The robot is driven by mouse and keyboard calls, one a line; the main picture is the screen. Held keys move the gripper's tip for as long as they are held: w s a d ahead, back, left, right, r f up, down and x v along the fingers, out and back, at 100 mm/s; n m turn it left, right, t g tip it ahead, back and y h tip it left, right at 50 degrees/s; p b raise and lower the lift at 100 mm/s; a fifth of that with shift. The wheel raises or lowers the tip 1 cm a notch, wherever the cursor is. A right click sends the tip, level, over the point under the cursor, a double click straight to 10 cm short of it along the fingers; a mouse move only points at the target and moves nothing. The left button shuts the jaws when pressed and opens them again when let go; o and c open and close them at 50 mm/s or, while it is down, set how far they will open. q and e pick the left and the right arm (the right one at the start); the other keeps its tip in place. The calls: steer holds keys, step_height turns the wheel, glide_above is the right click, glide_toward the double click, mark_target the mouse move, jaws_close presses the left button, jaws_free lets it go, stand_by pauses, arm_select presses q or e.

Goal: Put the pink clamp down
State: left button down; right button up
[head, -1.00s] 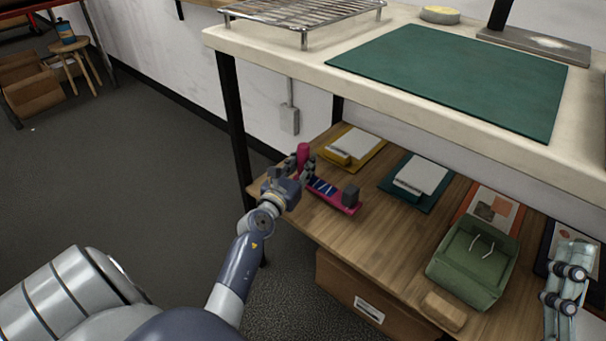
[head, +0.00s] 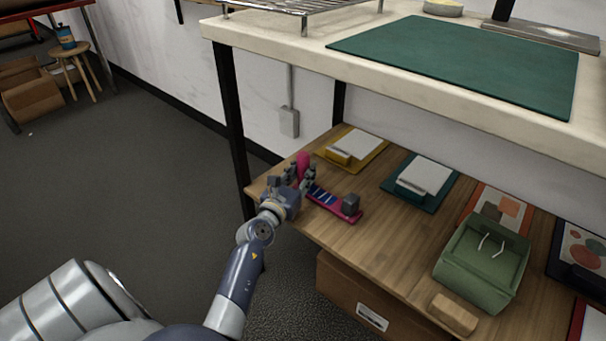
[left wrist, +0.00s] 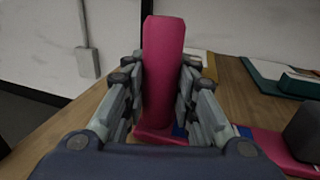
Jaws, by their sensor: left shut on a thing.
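The pink clamp (head: 347,214) is at the left end of the wooden lower shelf (head: 370,240). It has a long flat pink bar with blue markings, a dark block at its right end and an upright pink part at its left end. My left gripper (head: 302,175) is shut on the upright part. In the left wrist view the upright part (left wrist: 162,70) stands between both fingers, and the bar runs low to the right. I cannot tell whether the bar touches the shelf. My right gripper is not in view.
A yellow clipboard (head: 375,147) and a teal clipboard (head: 438,196) lie behind and right of the clamp. A green bin (head: 470,285) and a tan block (head: 453,314) stand further right. The upper table (head: 290,38) overhangs the shelf. Bare wood lies in front.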

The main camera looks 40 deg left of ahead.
arm_select(q)
steer(key=shift+r, duration=0.1)
steer(key=c, duration=1.3)
jaws_free()
steer(key=shift+f, duration=0.2)
